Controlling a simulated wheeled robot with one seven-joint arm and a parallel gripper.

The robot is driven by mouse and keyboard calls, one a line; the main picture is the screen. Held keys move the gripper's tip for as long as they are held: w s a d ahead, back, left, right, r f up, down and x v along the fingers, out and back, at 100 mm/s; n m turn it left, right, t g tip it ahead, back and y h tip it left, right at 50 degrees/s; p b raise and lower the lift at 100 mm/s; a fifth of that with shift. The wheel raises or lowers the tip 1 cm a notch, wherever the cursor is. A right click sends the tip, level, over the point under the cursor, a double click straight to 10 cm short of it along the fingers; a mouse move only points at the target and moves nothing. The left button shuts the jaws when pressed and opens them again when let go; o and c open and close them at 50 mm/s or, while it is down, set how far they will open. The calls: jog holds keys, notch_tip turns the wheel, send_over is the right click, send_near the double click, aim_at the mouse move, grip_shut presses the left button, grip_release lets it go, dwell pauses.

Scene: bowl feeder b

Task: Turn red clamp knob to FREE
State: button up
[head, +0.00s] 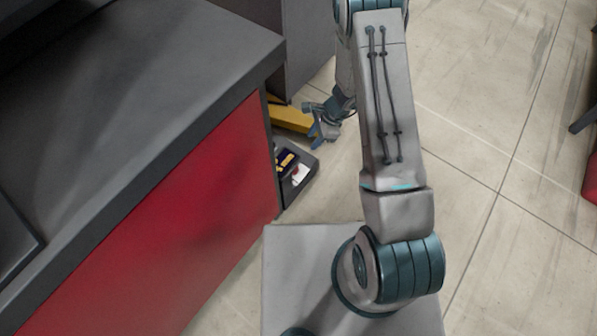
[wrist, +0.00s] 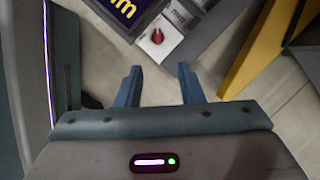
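The red clamp knob (wrist: 157,36) shows in the wrist view at the top centre, on a white plate (wrist: 160,47) on a grey panel. Its markings are too small to read, so I cannot tell its setting. My gripper (wrist: 158,72) is open and empty, its two blue fingers apart and pointing toward the panel. The knob appears ahead of the gap between the fingertips, not touching them. In the head view my gripper (head: 322,128) is low beside the dark panel unit (head: 300,184), where the white plate (head: 300,174) shows small.
A yellow beam (wrist: 258,45) stands right of the knob in the wrist view, also behind my gripper in the head view (head: 290,117). A dark sign with yellow lettering (wrist: 125,8) is left of the knob. A red-sided cabinet (head: 165,215) fills the left; tiled floor (head: 500,130) is open on the right.

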jog(key=shift+m, duration=0.3)
jog(key=b+x, duration=0.2)
jog(key=x, duration=0.3)
jog(key=d+b+x, duration=0.1)
jog(key=b+x, duration=0.1)
jog(key=x, duration=0.4)
jog(key=b+x, duration=0.2)
jog(key=x, duration=0.4)
jog(key=shift+s+d+f, duration=0.2)
jog(key=shift+d+f, duration=0.1)
jog(key=shift+f, duration=0.05)
grip_shut()
